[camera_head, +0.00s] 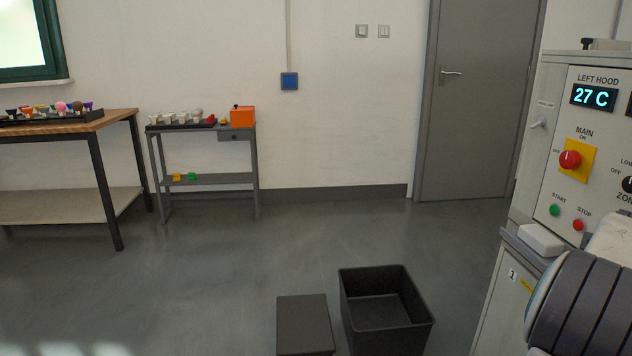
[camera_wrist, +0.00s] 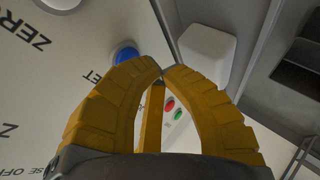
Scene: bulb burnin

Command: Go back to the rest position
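My gripper (camera_wrist: 162,72) shows in the wrist view with its ribbed yellow fingers curved together and their tips meeting. No object shows between the tips. It is close to a light panel (camera_wrist: 80,105) with printed lettering, a blue button (camera_wrist: 125,54), a red button (camera_wrist: 169,104) and a green button (camera_wrist: 178,115). A white block (camera_wrist: 207,52) is just beyond the tips. In the head view, part of my arm (camera_head: 585,305) is at the lower right, in front of the control cabinet, and the gripper itself is not visible there.
The cabinet (camera_head: 548,150) at right reads 27 C under LEFT HOOD and has a red main switch (camera_head: 570,159). An open dark bin (camera_head: 382,312) and a dark box (camera_head: 304,325) stand on the floor. A workbench (camera_head: 120,116) and small grey table (camera_head: 215,180) are by the wall. Mid-floor is clear.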

